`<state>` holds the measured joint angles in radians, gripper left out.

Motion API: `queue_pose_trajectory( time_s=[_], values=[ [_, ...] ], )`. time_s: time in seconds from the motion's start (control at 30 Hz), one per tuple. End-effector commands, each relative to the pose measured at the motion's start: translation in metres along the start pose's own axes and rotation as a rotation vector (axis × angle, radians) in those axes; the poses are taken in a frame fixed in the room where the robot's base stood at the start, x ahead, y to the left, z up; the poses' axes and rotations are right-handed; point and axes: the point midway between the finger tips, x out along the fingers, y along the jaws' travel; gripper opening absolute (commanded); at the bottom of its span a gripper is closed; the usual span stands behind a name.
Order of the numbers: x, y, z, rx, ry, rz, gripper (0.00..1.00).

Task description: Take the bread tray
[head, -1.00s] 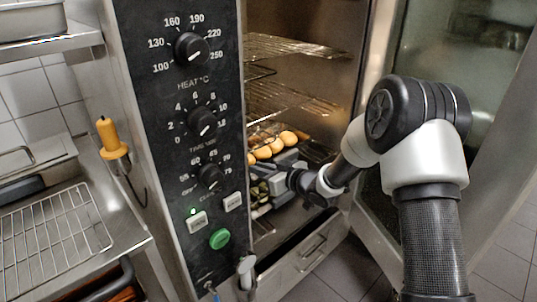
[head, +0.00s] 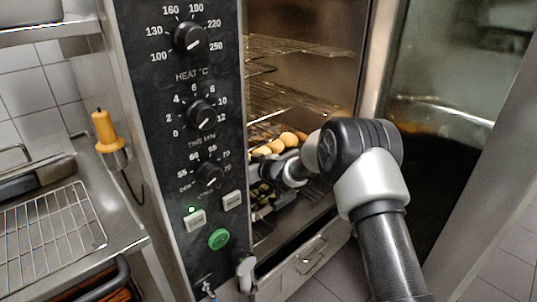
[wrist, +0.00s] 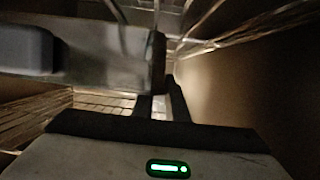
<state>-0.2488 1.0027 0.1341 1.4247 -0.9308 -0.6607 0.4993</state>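Several golden bread rolls (head: 276,146) lie on a middle level inside the open oven in the head view. The tray under them is mostly hidden by my arm and the rolls. My gripper is inside the oven, just below and in front of the rolls, its fingertips hidden in the head view. In the dark wrist view, two dark fingers of my gripper (wrist: 161,103) point forward into the oven. A grey flat surface with a dark end lies ahead and left of them. I cannot tell whether they hold anything.
Wire racks (head: 290,95) sit above the rolls. A dark tray with green pieces (head: 262,192) is below them. The control panel (head: 190,120) borders the opening on the left, the open glass door (head: 455,110) on the right. A drawer (head: 305,262) lies underneath.

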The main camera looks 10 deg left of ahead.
Motion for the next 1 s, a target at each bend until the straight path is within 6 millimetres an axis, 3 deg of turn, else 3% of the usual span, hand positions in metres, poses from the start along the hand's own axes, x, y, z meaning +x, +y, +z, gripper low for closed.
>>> queue_pose_trajectory(
  time_s=[0.13,0.23,1.0],
  values=[
    [-0.0003,0.0000,-0.0004,0.000,0.000,0.000,0.12],
    [-0.0004,-0.0001,-0.0005,0.000,0.000,0.000,0.00],
    [-0.0004,-0.0007,-0.0006,0.002,0.001,-0.001,0.00]
  ],
)
